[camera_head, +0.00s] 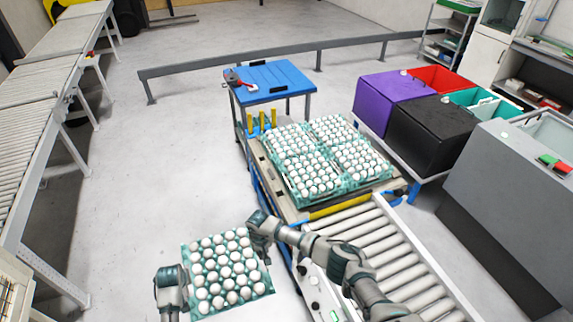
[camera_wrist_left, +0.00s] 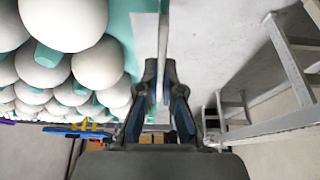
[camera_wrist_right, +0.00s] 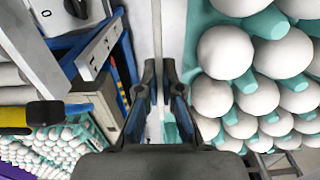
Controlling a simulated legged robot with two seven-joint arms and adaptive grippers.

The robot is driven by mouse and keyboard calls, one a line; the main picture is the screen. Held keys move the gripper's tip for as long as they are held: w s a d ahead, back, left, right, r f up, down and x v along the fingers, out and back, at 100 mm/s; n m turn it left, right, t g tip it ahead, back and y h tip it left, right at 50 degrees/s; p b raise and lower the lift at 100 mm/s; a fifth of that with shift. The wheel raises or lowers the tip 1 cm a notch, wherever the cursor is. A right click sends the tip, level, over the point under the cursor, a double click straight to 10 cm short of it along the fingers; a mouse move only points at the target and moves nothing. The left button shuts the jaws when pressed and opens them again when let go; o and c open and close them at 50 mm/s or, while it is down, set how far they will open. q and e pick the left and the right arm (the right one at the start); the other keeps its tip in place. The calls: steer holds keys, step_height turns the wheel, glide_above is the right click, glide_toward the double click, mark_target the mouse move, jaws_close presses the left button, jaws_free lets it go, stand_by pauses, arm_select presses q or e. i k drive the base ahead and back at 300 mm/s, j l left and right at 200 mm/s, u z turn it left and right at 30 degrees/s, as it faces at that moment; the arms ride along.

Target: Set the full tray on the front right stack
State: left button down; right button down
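The full tray (camera_head: 266,283), teal and filled with white eggs, hangs at the lower left of the head view, off the stacks, between my grippers. Egg-filled trays stand in a two-by-two group on the pallet; the front right stack (camera_head: 371,181) is nearest the black bin.
A roller conveyor (camera_head: 385,240) runs in front of the pallet, under my right arm. Yellow posts (camera_head: 262,121) and a blue table (camera_head: 272,78) stand behind it. Purple (camera_head: 385,102) and black (camera_head: 425,132) bins are to the right. Floor on the left is clear.

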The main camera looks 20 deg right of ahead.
mark_target(312, 171)
steer(key=i+j, duration=0.1)
steer(key=i, duration=3.1)
steer(key=i+l+z, duration=0.1)
steer(key=z, duration=2.85)
